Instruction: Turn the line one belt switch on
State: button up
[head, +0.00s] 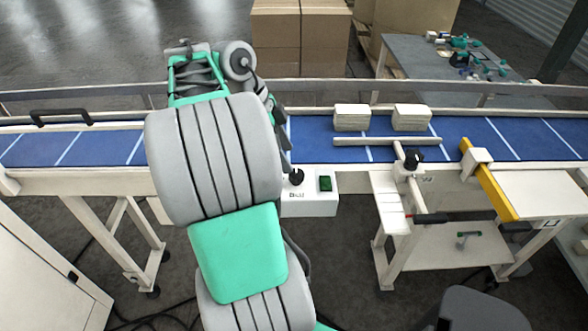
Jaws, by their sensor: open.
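A white control box (309,204) is mounted on the near side of the blue conveyor belt (376,153). The knob's pointer direction is too small to read. My gripper (286,158) is open and shows only as a dark sliver past the right edge of my arm, just behind and left of the knob. Most of it is hidden by my arm. I cannot tell whether it touches the knob.
A dark chair (470,310) stands at bottom right.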

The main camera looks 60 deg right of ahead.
aim_at(297, 173)
jog(key=b+x, duration=0.1)
jog(key=x, duration=0.5)
jog(key=shift+f, duration=0.15)
jog(key=shift+c, duration=0.4)
grip_shut()
